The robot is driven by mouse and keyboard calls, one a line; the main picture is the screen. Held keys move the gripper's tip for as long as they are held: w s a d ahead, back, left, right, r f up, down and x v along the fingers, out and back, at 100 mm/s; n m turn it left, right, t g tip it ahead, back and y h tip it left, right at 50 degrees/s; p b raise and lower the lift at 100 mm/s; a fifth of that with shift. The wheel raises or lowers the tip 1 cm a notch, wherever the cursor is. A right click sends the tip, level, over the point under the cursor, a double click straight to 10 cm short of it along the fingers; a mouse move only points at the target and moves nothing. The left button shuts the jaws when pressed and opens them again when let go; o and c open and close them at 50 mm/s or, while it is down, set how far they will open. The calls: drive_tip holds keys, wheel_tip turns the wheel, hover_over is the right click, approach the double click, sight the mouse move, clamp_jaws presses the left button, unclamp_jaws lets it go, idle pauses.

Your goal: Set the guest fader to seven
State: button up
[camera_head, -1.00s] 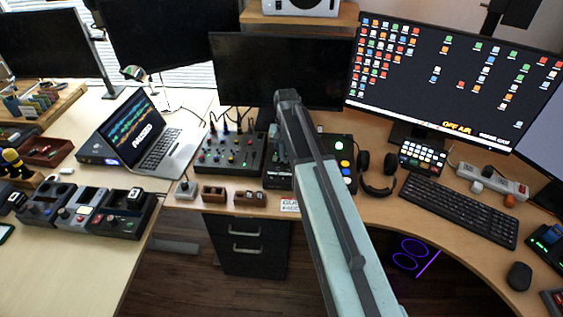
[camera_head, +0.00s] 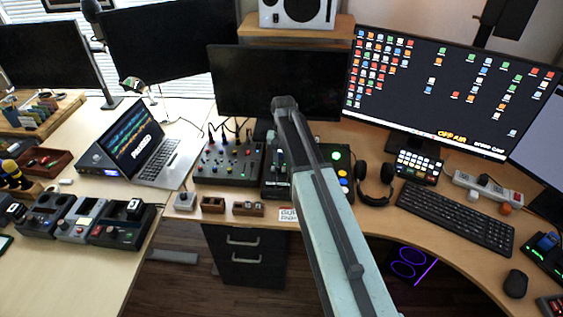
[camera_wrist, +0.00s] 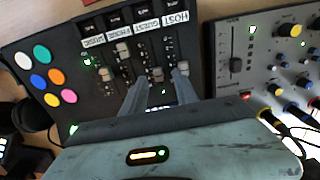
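The black fader panel (camera_wrist: 75,62) fills the left and middle of the wrist view, with white labels for music, phone, guest and host. The guest fader cap (camera_wrist: 157,73) stands below the guest label (camera_wrist: 146,27). My gripper (camera_wrist: 161,78) is open, one finger on each side of that cap. I cannot tell whether the fingers touch it. The music cap (camera_wrist: 103,75) and phone cap (camera_wrist: 122,49) are left of the fingers; the host fader is by the right finger. In the head view my arm partly hides the panel (camera_head: 271,187).
A knobbed mixer (camera_head: 228,165) stands just left of the panel, and headphones (camera_head: 374,186) lie to its right. Coloured round buttons (camera_wrist: 48,78) sit on the panel's other end. A card starting "GUE" (camera_head: 288,214) is at the desk's front edge, partly hidden.

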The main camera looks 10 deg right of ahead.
sight(283, 167)
wheel_tip(283, 167, up, 7)
drive_tip(key=p, duration=0.5)
drive_tip(key=shift+f, duration=0.3)
